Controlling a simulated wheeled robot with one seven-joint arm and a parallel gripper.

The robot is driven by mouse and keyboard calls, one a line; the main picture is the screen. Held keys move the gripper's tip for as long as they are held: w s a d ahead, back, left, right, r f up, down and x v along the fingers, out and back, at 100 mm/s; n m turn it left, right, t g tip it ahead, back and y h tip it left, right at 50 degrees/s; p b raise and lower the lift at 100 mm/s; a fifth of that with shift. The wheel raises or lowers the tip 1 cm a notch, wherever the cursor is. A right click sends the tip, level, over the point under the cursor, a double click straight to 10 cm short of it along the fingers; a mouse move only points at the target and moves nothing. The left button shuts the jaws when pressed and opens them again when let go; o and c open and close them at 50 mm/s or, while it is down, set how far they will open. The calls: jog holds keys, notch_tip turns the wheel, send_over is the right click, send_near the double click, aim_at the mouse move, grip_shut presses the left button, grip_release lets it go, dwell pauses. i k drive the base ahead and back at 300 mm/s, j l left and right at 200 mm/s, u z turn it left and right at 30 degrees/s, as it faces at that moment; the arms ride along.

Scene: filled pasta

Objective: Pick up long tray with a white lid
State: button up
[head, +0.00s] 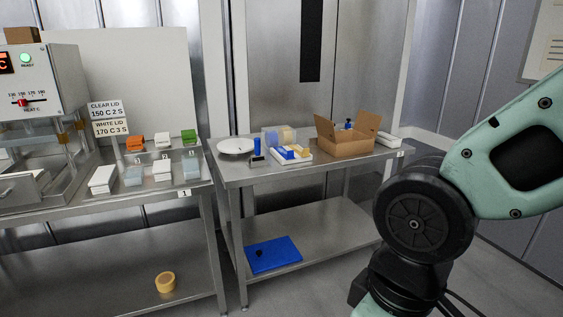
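Several small trays stand on the left steel table (60,200). My gripper is out of view; only my arm links show at the right.
A sealing machine (40,80) and temperature signs (107,128) stand at the left. The right steel table (235,180) holds a round white plate (236,146), an open cardboard box (346,140) and blue and yellow items (291,152). A blue mat (273,255) and tape roll (165,282) lie on lower shelves.

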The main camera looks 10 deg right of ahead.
aim_at(386, 139)
jog(key=i, duration=0.35)
jog(key=z, duration=0.75)
jog(key=i+u, duration=0.1)
jog(key=u, duration=0.35)
jog(key=i+l+u, duration=0.4)
jog(key=l, duration=0.25)
jog(key=i+l+u, duration=0.2)
jog(key=l, duration=0.2)
jog(key=i+l, duration=0.2)
jog(key=l, duration=0.2)
jog(key=i+l, duration=0.2)
jog(key=l, duration=0.15)
jog(key=i+l+u, duration=0.1)
jog(key=i+l, duration=0.15)
jog(key=l, duration=0.15)
jog(key=i+l, duration=0.15)
jog(key=l, duration=0.25)
jog(key=i+l, duration=0.2)
jog(key=l, duration=0.2)
